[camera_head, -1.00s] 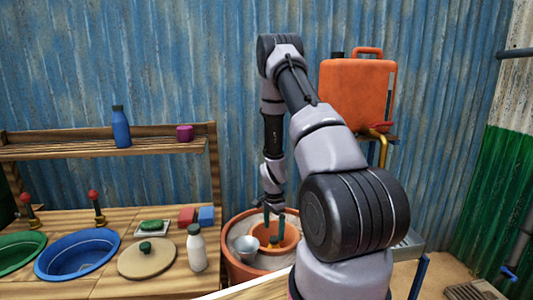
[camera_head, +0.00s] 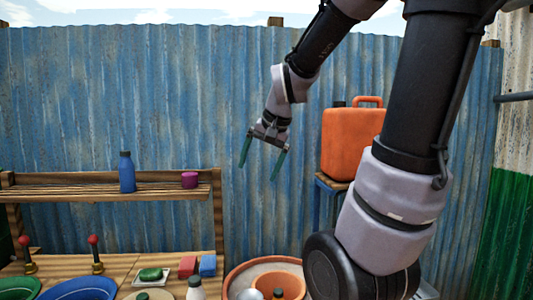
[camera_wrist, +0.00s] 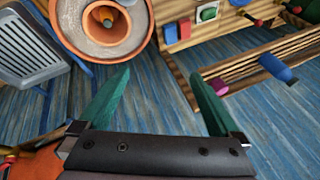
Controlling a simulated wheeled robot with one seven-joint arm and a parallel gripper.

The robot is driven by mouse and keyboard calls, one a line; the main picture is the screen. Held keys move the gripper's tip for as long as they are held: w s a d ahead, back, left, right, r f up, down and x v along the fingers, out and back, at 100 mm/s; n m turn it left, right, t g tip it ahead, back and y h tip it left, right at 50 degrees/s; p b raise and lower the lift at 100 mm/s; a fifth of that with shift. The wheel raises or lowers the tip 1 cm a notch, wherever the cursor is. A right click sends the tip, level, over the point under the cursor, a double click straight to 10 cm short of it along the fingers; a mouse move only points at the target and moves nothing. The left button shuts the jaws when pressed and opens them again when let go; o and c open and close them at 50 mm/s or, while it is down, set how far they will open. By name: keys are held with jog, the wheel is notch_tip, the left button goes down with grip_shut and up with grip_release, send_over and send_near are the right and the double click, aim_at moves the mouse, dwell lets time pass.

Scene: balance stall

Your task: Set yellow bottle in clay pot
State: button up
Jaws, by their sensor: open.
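A large round clay pot (camera_head: 240,268) stands at the bottom centre of the head view, cut off by the frame. A smaller clay pot (camera_head: 292,279) sits inside it. In the wrist view the outer pot (camera_wrist: 142,45) is at the top left. A small yellow-orange bottle (camera_wrist: 107,19) with a dark cap shows inside the inner pot there. In the head view only its dark cap (camera_head: 278,293) shows, at the bottom edge. My gripper (camera_head: 260,171) is open and empty, well above the pots. Its teal fingers (camera_wrist: 160,73) are spread apart with nothing between them.
An orange jerrycan (camera_head: 350,140) stands on a blue stand right of my gripper. A wooden shelf (camera_head: 80,192) at left holds a blue bottle (camera_head: 127,172) and a magenta cup (camera_head: 190,180). A white bottle (camera_head: 196,289) stands on the counter. The air around my gripper is clear.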

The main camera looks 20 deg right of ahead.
jog(key=s+a+r+n+t, duration=0.1)
jog(key=s+a+r+n, duration=0.1)
jog(key=s+r, duration=0.3)
jog(key=s, duration=0.4)
jog(key=shift+s+n+t, duration=0.3)
jog(key=shift+s, duration=0.1)
